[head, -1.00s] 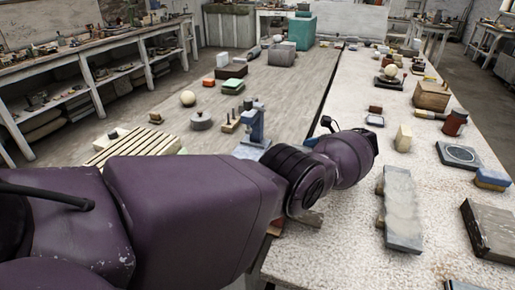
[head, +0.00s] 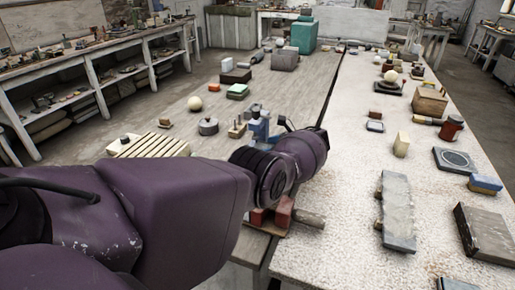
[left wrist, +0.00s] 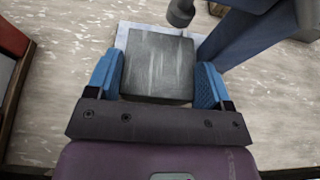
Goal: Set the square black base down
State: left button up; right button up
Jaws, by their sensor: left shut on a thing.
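In the left wrist view, my left gripper (left wrist: 158,85) has its two blue fingers shut on the sides of a dark, square, flat-topped block, the black base (left wrist: 157,62). A pale bluish plate (left wrist: 122,36) shows at its far edge and corners. I cannot tell whether the base touches the plate or is held above it. In the head view my purple arm reaches in from the left, and its wrist hides the fingers and the base. My right gripper is in neither view.
Red blocks (head: 284,211) lie below the wrist. A slatted pale rack (head: 150,147) is at left. A grey slab (head: 397,215) lies on the pale table at right.

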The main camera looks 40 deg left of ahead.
aim_at(259, 146)
pick_arm(q)
jog(key=a, duration=0.3)
jog(key=shift+s+a+r+p, duration=0.25)
jog(key=shift+s+a+p, duration=0.1)
jog(key=shift+s+p, duration=0.05)
jog(key=shift+s+a+f+b, duration=0.1)
jog(key=shift+a+f+b, duration=0.1)
jog(key=shift+f, duration=0.3)
jog(key=shift+s+a+f+b, duration=0.1)
jog(key=shift+f+b, duration=0.1)
jog(key=shift+f, duration=0.25)
jog(key=shift+w+d, duration=0.1)
jog(key=shift+w, duration=0.1)
jog(key=shift+s, duration=0.1)
jog(key=shift+f, duration=0.1)
jog(key=o, duration=1.1)
